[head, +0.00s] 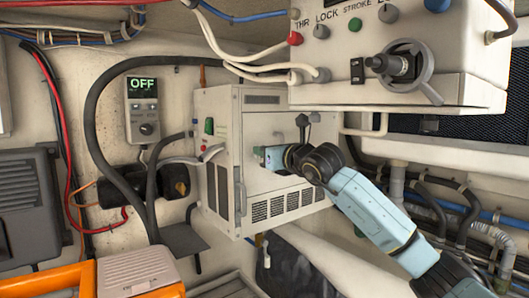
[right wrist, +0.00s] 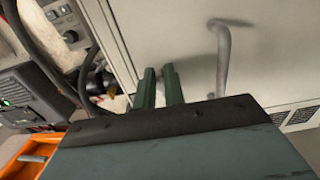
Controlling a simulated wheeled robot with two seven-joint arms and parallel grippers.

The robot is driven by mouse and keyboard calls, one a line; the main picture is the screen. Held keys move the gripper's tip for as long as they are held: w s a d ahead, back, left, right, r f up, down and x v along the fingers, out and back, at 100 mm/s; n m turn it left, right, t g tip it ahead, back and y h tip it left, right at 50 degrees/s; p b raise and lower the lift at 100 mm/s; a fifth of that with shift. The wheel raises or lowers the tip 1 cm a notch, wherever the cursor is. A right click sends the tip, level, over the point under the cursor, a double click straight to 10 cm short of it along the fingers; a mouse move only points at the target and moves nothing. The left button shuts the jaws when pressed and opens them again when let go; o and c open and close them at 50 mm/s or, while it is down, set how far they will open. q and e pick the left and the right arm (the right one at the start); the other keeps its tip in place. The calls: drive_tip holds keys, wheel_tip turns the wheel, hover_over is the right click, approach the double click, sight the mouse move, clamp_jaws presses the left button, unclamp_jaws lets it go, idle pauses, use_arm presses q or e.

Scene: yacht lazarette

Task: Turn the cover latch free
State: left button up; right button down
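The handle also seems to show in the right wrist view (right wrist: 222,60), right of my fingers. My right gripper (head: 271,157) is up against the cabinet front, above the vent slots. In the right wrist view its two green fingers (right wrist: 160,86) stand close together with a narrow gap. I cannot tell whether something thin is between their tips. I cannot make out the cover latch for certain; the gripper may hide it. My left gripper is out of view.
A control box (head: 330,45) with knobs and a crank overhangs the cabinet at upper right. A wall panel reading OFF (head: 142,108) and thick black hoses (head: 92,120) are at left. An orange-edged case (head: 50,280) is at lower left. Pipes run at right.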

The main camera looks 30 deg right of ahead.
drive_tip(key=shift+f, duration=0.2)
drive_tip(key=n+b, duration=0.1)
drive_tip(key=n, duration=0.1)
drive_tip(key=n+b, duration=0.2)
drive_tip(key=a+n+b, duration=0.1)
drive_tip(key=n, duration=0.1)
drive_tip(key=shift+f+b, duration=0.3)
drive_tip(key=shift+f, duration=0.05)
drive_tip(key=n+b, duration=0.1)
drive_tip(key=n, duration=0.2)
drive_tip(key=shift+a+f, duration=0.1)
drive_tip(key=shift+a, duration=0.05)
drive_tip(key=n, duration=0.1)
drive_tip(key=n+b, duration=0.1)
drive_tip(key=n, duration=0.2)
drive_tip(key=shift+a+f, duration=0.2)
drive_tip(key=shift+f, duration=0.05)
drive_tip(key=shift+f+n+b, duration=0.2)
drive_tip(key=shift+n+b, duration=0.25)
drive_tip(key=shift+n, duration=2.05)
